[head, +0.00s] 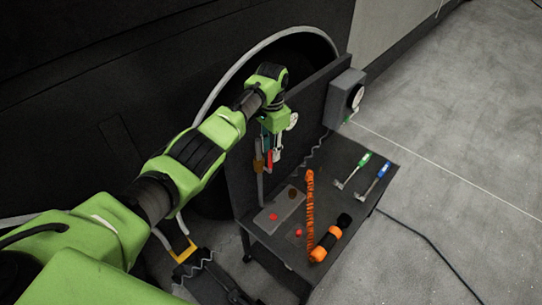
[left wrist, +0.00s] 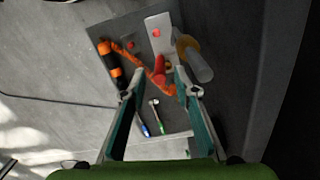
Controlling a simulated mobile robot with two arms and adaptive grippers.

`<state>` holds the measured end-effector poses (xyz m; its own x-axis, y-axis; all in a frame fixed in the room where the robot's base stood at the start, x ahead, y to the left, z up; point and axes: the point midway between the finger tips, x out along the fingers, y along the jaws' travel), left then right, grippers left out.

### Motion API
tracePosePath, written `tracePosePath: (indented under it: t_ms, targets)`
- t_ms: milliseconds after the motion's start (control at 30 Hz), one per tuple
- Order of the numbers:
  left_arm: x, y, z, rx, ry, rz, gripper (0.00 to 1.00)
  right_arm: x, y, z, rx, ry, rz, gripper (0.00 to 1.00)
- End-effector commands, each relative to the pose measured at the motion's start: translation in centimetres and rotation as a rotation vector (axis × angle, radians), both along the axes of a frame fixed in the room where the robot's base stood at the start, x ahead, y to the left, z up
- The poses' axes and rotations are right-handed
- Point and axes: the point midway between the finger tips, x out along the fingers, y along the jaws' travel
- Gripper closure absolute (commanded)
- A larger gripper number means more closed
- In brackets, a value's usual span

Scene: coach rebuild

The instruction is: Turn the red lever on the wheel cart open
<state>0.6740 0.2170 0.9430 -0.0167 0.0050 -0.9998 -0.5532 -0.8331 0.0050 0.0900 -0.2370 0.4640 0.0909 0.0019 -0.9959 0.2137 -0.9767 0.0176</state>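The wheel cart (head: 345,195) is a dark bench with an upright back panel. The red lever (left wrist: 161,70) shows in the left wrist view between and just beyond my left fingertips. A small red part of it seems to show in the head view (head: 270,158), below the gripper. My left gripper (head: 272,145) is at the panel, above the bench top. Its teal fingers (left wrist: 160,82) stand apart with a gap, and no firm contact with the lever can be seen. The lever's mount is partly hidden. My right gripper is in neither view.
An orange coiled hose (head: 310,200), an orange-black cylinder (head: 325,244), a grey plate (head: 277,214) and green (head: 353,169) and blue (head: 376,178) handled tools lie on the bench. A clear yellowish cylinder (left wrist: 196,62) stands close beside the lever.

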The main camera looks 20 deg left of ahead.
Motion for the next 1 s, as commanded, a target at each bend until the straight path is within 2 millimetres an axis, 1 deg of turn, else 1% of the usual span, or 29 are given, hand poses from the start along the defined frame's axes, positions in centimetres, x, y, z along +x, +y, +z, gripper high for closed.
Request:
tracePosePath:
  t_ms: [33, 200, 300, 400, 567, 1000]
  targets:
    - [0.2, 0.0, 1.4, -0.001, -0.007, 0.0, 0.72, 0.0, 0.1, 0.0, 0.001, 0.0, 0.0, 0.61]
    - [0.3, 0.0, 4.9, 0.0, -0.005, -0.001, 0.72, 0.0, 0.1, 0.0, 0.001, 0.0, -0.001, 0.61]
    - [0.3, 0.0, 6.4, 0.0, -0.004, 0.0, 0.72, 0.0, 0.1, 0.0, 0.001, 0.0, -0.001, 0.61]
    - [0.3, -0.1, 7.3, 0.001, -0.003, 0.0, 0.72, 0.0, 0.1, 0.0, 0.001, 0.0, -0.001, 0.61]
    - [0.2, -0.1, 7.9, 0.001, 0.0, 0.0, 0.72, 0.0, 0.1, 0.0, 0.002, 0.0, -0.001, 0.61]
    - [0.2, -0.1, 7.9, 0.001, -0.001, 0.0, 0.72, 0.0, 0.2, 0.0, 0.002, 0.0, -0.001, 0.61]
